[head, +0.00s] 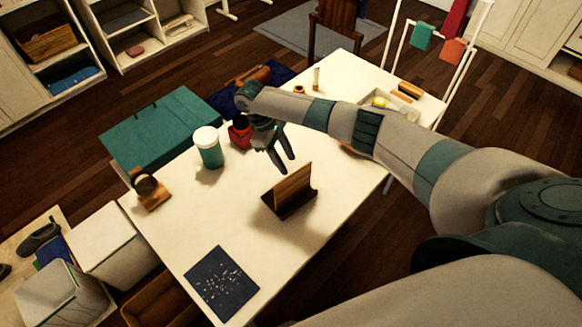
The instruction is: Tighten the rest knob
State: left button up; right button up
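A wooden rest (291,190) with an upright board on a dark base stands near the middle of the white table. No knob can be made out on it at this size. My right gripper (285,164) reaches in from the right and points down above the table, just behind the rest in the picture. Its two fingers are apart with nothing seen between them, and they look clear of the rest. My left gripper is out of view.
A green jar with a white lid (208,148) and a red object (240,131) stand left of the gripper. A wooden stand with a dark round part (150,190) is at the table's left edge. A dark speckled cloth (221,284) lies at the front. Table between is clear.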

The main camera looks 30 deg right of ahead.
jog(key=shift+p+x, duration=0.5)
jog(key=shift+x, duration=2.15)
grip_shut()
